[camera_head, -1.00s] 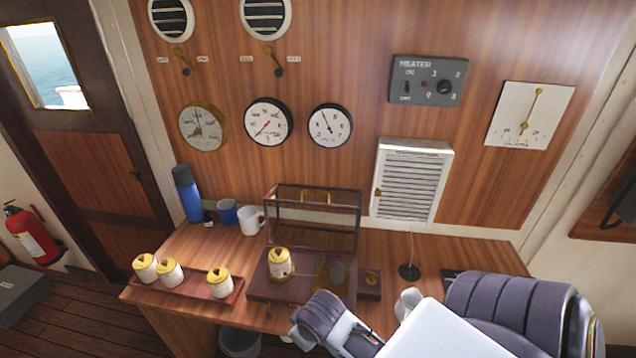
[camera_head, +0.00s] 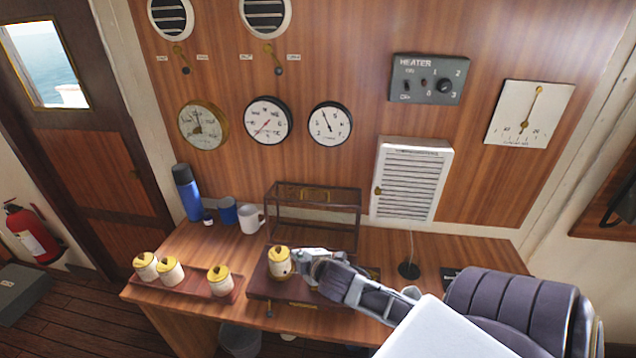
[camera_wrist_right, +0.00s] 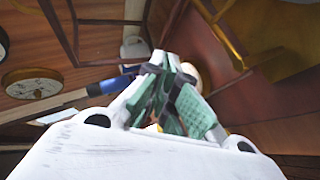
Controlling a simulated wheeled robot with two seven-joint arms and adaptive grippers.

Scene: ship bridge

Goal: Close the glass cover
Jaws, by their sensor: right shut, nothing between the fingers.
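The glass cover (camera_head: 313,232) is a dark-framed clear box standing tilted up at the back of its wooden base (camera_head: 262,290), so it is open. It also shows as dark frame bars in the right wrist view (camera_wrist_right: 72,28). A cream pot with a yellow lid (camera_head: 279,262) stands on the base. My right gripper (camera_head: 306,258) is shut and empty, over the base, just right of the pot and in front of the cover. In the right wrist view its fingertips (camera_wrist_right: 170,62) meet. Whether it touches the cover is unclear. My left gripper is out of view.
A red tray (camera_head: 200,292) with several similar pots lies at the left. A white mug (camera_head: 250,219), a blue mug (camera_head: 227,211) and a blue flask (camera_head: 187,193) stand behind it. A small black stand (camera_head: 409,270) is at the right.

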